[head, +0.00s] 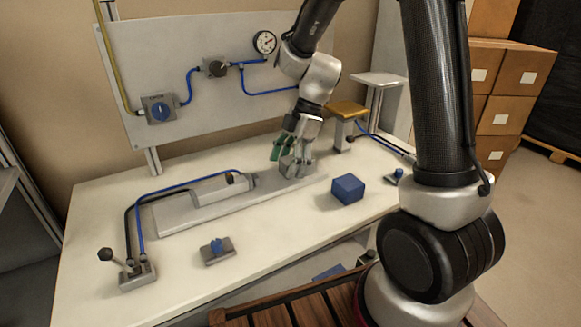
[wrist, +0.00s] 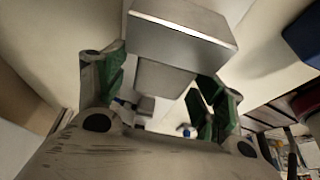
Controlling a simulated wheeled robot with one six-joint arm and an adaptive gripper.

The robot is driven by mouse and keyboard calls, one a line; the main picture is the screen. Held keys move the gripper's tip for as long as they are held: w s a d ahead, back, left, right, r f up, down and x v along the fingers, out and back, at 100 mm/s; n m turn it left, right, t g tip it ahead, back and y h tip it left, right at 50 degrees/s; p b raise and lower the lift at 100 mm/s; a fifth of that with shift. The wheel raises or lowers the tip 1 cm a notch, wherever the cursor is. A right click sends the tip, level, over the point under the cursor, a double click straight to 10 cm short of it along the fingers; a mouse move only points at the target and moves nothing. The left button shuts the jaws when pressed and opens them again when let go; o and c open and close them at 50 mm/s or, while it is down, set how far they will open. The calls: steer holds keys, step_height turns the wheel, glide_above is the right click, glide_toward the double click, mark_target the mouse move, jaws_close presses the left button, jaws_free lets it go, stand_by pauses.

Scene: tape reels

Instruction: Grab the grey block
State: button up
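The grey block (head: 290,168) stands on the long grey plate on the bench, under my gripper and partly hidden by it in the head view. In the wrist view, a shiny grey metal block (wrist: 180,38) lies ahead of the fingers, with a smaller grey part (wrist: 163,80) below it in the picture. My gripper (wrist: 160,85) has green finger pads, spread apart on either side of the smaller part. A gap shows beside the pads. In the head view my gripper (head: 293,152) points down at the block; contact cannot be made out.
A blue cube (head: 348,189) stands right of the plate (head: 190,217). A cylinder with hoses (head: 222,188) lies along the plate to the left. A blue-knobbed valve (head: 217,250) and a lever (head: 130,268) sit near the front. A yellow-topped stand (head: 347,112) is behind right.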

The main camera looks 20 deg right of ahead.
steer(key=c, duration=1.1)
steer(key=shift+r, duration=0.1)
steer(key=shift+c, duration=0.2)
